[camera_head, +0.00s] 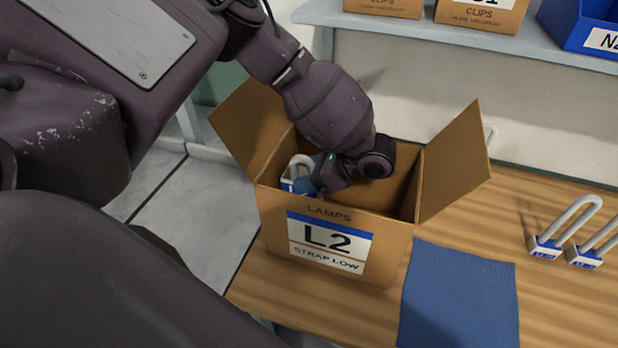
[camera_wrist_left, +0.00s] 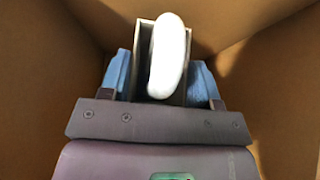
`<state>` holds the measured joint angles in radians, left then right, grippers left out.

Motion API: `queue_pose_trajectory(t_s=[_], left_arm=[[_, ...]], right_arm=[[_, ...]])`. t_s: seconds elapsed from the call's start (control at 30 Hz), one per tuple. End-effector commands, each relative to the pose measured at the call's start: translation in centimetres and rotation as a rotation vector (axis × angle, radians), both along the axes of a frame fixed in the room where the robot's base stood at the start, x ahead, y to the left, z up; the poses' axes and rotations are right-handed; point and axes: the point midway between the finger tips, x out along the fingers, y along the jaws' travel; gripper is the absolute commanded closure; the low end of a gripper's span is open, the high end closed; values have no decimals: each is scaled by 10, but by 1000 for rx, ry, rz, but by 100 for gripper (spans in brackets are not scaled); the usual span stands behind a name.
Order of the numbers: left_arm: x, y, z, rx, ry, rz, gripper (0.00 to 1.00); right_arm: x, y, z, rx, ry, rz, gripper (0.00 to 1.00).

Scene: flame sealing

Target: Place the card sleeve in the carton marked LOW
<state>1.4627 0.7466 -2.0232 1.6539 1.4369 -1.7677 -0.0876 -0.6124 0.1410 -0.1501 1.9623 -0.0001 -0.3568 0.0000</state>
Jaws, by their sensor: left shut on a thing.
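The carton (camera_head: 388,262) stands open on the bench, its flaps spread, with a label reading LAMPS, L2, STRAP LOW. My left gripper (camera_head: 304,187) reaches down inside it, shut on a card sleeve (camera_head: 291,182). The sleeve is white and blue, and a white U-shaped tube stands out of it. In the left wrist view the square sleeve (camera_wrist_left: 143,48) sits between the blue fingers, with brown carton walls (camera_wrist_left: 235,18) around it. The front wall hides the sleeve's lower part, so I cannot tell whether it touches the floor. My right gripper is not in view.
Two similar sleeves with U-shaped tubes (camera_head: 545,246) (camera_head: 585,257) stand on the bench at the right. A blue cloth (camera_head: 460,300) lies right of the carton. A shelf (camera_head: 400,30) behind holds boxes of clips (camera_head: 482,14) and a blue bin (camera_head: 575,28).

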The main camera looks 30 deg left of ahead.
Motion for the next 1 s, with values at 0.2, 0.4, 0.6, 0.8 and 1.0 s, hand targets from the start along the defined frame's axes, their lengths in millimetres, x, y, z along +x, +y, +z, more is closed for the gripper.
queue_pose_trajectory(t_s=[0.2, 0.4, 0.6, 0.8, 1.0], left_arm=[[0, 0, -15, 0, -1, 0, 83], [0, 0, -15, 0, -1, -1, 83], [0, 0, -16, 0, -1, -1, 20], [0, 0, -16, 0, -1, -1, 18], [1, -4, -12, -1, -1, -2, 18]], right_arm=[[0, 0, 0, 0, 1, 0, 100], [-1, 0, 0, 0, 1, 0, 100], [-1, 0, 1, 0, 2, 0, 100], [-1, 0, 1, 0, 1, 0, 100], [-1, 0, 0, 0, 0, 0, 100]])
